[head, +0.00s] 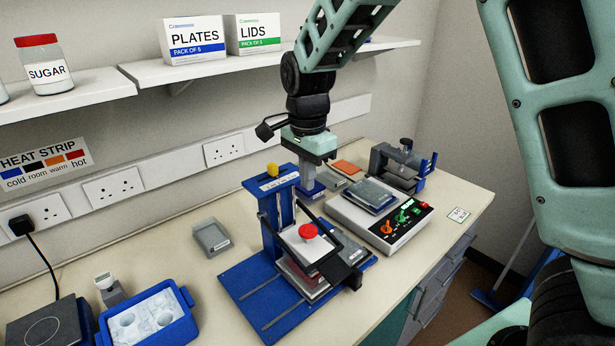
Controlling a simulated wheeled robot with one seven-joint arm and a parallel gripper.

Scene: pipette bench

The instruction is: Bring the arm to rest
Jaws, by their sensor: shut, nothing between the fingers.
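My arm (335,38) comes down from the top of the head view, over the bench. My gripper (312,182) points down at its end, shut and empty. It is just behind and right of the blue press-like stand (282,205) and left of the white device with coloured knobs (375,220). Its fingertips are partly hard to make out against the blue and grey things there, so I cannot tell whether they touch anything.
The bench (170,255) also holds a grey tray (212,237), a blue ice tub (148,318), a hotplate (48,325) and a grey-and-blue clamp device (402,165). A wall shelf (105,90) carries a sugar jar (44,65) and boxes (193,40), left of my arm.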

